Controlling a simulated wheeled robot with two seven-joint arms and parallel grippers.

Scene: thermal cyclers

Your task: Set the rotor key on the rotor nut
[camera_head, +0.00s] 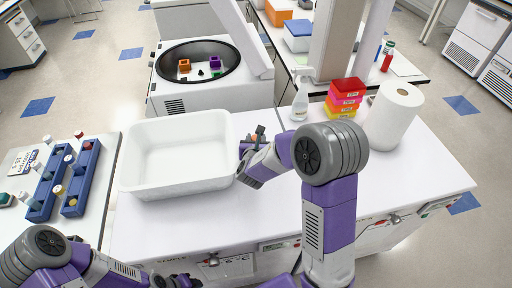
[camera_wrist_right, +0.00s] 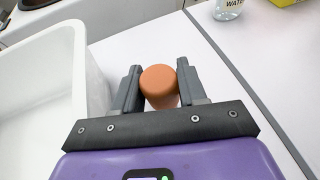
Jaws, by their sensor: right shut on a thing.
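My right gripper (camera_wrist_right: 159,88) is shut on an upright piece with a round orange top, which I take to be the rotor key (camera_wrist_right: 158,78). In the head view my right gripper (camera_head: 255,138) is just right of the white tub, and the arm hides much of the piece. The centrifuge (camera_head: 212,92) stands open at the back, with orange and purple buckets in its dark bowl. The rotor nut (camera_head: 201,73) seems to be between them, too small to make out clearly. My left gripper (camera_head: 176,281) is at the bottom edge, partly cut off; its jaws are unclear.
The white tub (camera_head: 180,187) stands empty on the bench. Blue racks (camera_head: 75,182) with vials are at the left. A spray bottle (camera_head: 301,97), stacked coloured boxes (camera_head: 345,98) and a paper roll (camera_head: 393,115) stand at the right. The bench right of my arm is clear.

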